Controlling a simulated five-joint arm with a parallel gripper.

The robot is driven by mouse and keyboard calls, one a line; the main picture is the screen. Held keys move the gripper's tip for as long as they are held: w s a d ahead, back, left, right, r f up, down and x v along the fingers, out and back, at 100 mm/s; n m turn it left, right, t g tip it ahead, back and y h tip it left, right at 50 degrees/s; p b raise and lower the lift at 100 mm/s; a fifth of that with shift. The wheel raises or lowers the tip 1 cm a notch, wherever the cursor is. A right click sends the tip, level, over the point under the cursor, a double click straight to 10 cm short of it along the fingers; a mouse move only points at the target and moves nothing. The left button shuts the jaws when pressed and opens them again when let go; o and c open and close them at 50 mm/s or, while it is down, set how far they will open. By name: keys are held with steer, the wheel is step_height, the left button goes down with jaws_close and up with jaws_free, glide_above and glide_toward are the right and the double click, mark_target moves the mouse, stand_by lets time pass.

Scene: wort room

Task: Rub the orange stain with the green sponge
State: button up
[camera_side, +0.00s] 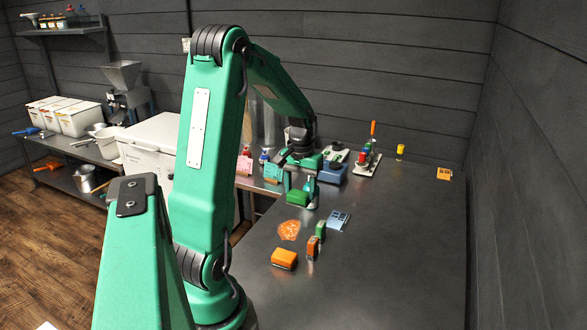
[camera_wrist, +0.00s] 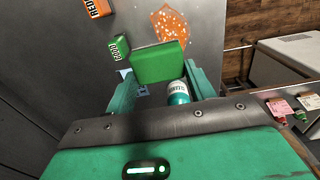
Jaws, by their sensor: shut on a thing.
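The green sponge (camera_side: 297,197) is a bright green block low over the steel table. My gripper (camera_side: 300,183) is shut on it, and in the wrist view the sponge (camera_wrist: 158,62) sits between my green fingers (camera_wrist: 160,78). The orange stain (camera_side: 289,230) is a speckled patch on the table, nearer the side camera than the sponge and apart from it. The stain also shows at the top of the wrist view (camera_wrist: 170,22). Whether the sponge's underside touches the table is hidden.
A green cleaner bottle (camera_wrist: 178,92) is close beside the sponge and my finger. An orange block (camera_side: 284,259), small labelled blocks (camera_side: 313,247) and a blue card (camera_side: 338,220) lie around the stain.

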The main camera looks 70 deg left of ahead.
steer(key=w+a+f, duration=0.1)
steer(key=a+f, duration=0.1)
steer(key=a, duration=0.3)
steer(key=shift+w+a, duration=0.25)
steer(key=shift+a, duration=0.05)
